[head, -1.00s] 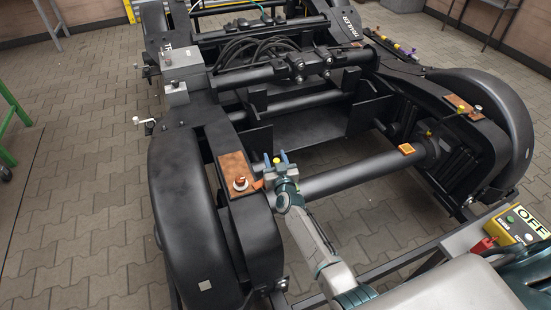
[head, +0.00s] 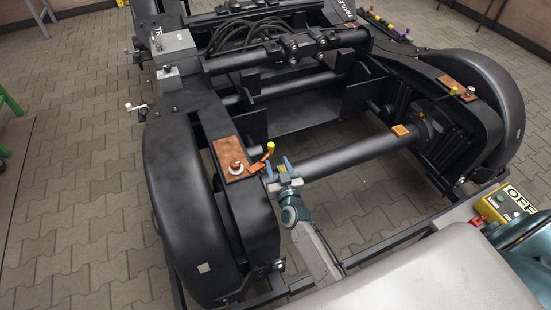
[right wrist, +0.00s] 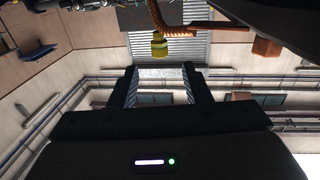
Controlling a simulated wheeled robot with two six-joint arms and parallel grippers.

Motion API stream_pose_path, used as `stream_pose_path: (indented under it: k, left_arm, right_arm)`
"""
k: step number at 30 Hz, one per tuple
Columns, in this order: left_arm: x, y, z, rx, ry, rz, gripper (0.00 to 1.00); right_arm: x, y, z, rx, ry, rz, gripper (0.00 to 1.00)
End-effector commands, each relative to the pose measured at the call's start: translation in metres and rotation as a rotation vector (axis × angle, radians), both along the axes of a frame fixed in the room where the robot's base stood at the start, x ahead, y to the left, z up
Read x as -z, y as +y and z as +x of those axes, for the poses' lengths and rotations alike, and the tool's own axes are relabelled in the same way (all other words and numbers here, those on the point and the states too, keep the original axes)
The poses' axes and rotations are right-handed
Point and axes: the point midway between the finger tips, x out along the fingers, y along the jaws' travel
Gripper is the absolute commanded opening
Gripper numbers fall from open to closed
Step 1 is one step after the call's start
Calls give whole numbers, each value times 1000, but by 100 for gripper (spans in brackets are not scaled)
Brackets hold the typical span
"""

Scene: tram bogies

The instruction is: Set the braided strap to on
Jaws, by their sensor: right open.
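The braided strap (head: 260,162) is a short copper-orange strap with a yellow tip. It runs out from beside a white-topped bolt on a copper plate (head: 226,148) on the left frame side, and its tip points up. In the right wrist view the strap (right wrist: 160,18) hangs at the top with its yellow end (right wrist: 159,46) down, beyond the fingers. The fingers also show in the wrist view (right wrist: 160,75). My left gripper is not in view.
A thick axle tube (head: 345,155) crosses behind my right gripper, with an orange block (head: 401,130) on it. Black wheel covers (head: 178,190) flank the bogie. A yellow box marked OFF (head: 508,205) stands at the right. A similar copper plate (head: 452,85) lies at the far right.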

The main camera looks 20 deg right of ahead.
Motion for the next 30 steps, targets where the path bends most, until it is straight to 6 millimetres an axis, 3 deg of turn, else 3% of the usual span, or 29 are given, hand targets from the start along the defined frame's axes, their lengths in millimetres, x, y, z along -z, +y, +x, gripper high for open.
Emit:
stream_pose_path:
  k: [8,12,14,17,24,30]
  left_arm:
    - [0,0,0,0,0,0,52]
    - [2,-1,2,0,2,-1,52]
    - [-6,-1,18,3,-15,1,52]
    - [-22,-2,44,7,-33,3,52]
    - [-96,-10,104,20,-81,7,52]
    - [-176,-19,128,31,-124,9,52]
  right_arm:
    - [0,0,-1,0,0,0,42]
    - [3,-4,-2,-2,-4,33,14]
    - [5,-11,-3,-5,-10,78,2]
    - [10,-26,-7,-16,-27,213,0]
    - [14,-63,-18,-66,-66,659,0]
    - [13,-83,-29,-122,-67,1039,0]
